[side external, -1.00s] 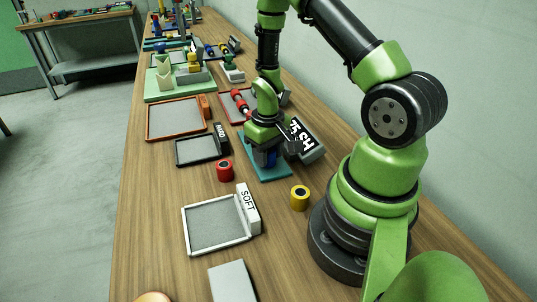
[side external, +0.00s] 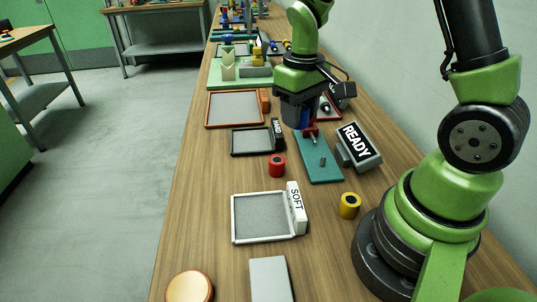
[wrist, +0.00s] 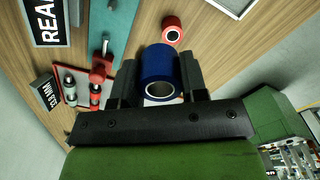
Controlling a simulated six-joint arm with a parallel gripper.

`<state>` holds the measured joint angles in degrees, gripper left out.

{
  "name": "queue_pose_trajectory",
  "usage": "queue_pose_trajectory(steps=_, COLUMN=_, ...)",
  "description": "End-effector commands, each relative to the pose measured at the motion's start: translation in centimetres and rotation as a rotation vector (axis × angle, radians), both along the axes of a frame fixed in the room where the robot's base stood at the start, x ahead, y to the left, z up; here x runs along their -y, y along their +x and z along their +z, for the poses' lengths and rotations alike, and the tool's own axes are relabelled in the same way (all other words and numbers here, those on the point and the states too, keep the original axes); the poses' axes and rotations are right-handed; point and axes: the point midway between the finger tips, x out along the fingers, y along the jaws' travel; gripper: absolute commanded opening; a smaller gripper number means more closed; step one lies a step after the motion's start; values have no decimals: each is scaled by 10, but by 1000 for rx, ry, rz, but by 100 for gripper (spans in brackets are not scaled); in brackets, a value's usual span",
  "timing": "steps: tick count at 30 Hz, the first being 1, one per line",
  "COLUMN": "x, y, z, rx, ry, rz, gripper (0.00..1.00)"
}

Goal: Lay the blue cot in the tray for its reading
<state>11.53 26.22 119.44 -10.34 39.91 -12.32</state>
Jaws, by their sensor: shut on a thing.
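My gripper (side external: 303,122) is shut on the blue cot (wrist: 160,68), a blue cylinder with a pale hollow end. In the wrist view it sits between the two fingers (wrist: 160,82); in the side view the gripper largely hides it. My gripper holds it above the far end of the teal stand (side external: 318,172), which has a red part and a small peg. The display (side external: 358,143) beside the stand reads READY. A black-framed tray (side external: 236,155) marked HARD and a white-framed tray (side external: 235,230) marked SOFT lie to the left, both empty.
A red cylinder (side external: 277,166) stands near the HARD tray and a yellow one (side external: 349,206) near my base. An empty orange-framed tray (side external: 208,115) lies farther back. A red tray (wrist: 66,99) holds rollers. A grey block (side external: 270,281) and a round item (side external: 190,287) are in front.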

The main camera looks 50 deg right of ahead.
Motion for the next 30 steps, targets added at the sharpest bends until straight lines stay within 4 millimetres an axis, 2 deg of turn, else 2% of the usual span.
queue_pose_trajectory(steps=1, x=-15, y=5, z=8, rx=7, ry=-2, rz=50, gripper=13)
queue_pose_trajectory(steps=4, x=-37, y=8, z=20, rx=5, ry=-1, rz=115, gripper=13)
queue_pose_trajectory(steps=7, x=-49, y=10, z=26, rx=3, ry=0, rz=150, gripper=13)
queue_pose_trajectory(steps=10, x=-52, y=18, z=27, rx=1, ry=0, rz=132, gripper=13)
queue_pose_trajectory(steps=14, x=-43, y=43, z=21, rx=-1, ry=-1, rz=23, gripper=13)
queue_pose_trajectory(steps=21, x=-12, y=103, z=-5, rx=-3, ry=-2, rz=-296, gripper=13)
queue_pose_trajectory(steps=25, x=4, y=125, z=-21, rx=-3, ry=-1, rz=-448, gripper=13)
queue_pose_trajectory(steps=30, x=19, y=141, z=-34, rx=-2, ry=0, rz=-577, gripper=13)
